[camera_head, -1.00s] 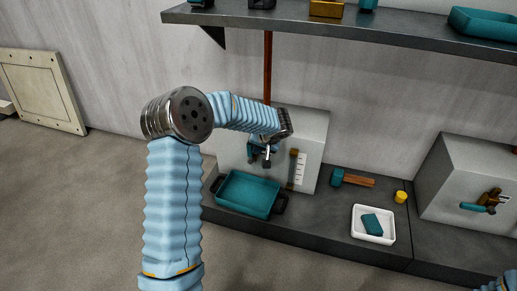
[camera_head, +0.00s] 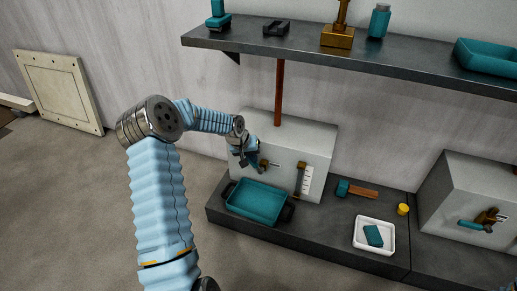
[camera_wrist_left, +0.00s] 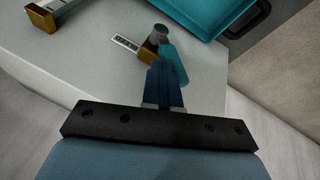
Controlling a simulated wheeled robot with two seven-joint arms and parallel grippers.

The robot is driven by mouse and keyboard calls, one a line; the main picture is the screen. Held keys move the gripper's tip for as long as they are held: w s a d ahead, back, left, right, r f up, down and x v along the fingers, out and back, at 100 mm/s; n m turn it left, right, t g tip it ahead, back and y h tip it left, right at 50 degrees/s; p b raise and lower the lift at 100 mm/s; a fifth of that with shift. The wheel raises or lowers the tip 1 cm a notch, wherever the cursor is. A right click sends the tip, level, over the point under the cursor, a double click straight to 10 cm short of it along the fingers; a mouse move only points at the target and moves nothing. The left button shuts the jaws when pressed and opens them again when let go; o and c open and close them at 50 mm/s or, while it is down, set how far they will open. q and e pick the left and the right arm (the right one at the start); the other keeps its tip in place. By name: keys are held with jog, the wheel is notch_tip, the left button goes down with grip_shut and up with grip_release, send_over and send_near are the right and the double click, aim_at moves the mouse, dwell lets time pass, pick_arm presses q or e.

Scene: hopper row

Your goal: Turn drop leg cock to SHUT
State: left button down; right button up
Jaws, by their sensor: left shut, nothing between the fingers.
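A cock with a brass body (camera_head: 264,163) is on the front of the left pale box, below the red-brown pipe. A thin grey part points right from it. In the left wrist view the cock shows a teal handle (camera_wrist_left: 174,62), a round grey end, a brass body (camera_wrist_left: 148,53) and a small marked plate (camera_wrist_left: 125,43). My left gripper (camera_head: 250,160) is shut and empty at the left of the cock. Its blue fingers (camera_wrist_left: 166,85) lie close beside the teal handle; I cannot tell whether they touch. My right gripper is out of view.
A teal tray (camera_head: 232,206) stands below the cock. A hammer (camera_head: 358,190), white dish (camera_head: 360,247) and yellow cylinder (camera_head: 403,209) lie on the ledge. A second box (camera_head: 455,190) with its own cock stands right. A shelf (camera_head: 300,50) runs above.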

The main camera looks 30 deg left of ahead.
pick_arm(q)
jog(key=s+a+f+n+t+h+b, duration=0.1)
jog(key=a+f+t+h+b, duration=0.1)
jog(key=a+f+h+b, duration=0.3)
jog(key=shift+n+h, duration=0.4)
jog(key=shift+h, duration=0.8)
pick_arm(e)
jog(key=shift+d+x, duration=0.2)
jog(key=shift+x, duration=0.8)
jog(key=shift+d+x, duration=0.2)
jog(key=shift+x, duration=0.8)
pick_arm(q)
jog(key=shift+s, duration=0.1)
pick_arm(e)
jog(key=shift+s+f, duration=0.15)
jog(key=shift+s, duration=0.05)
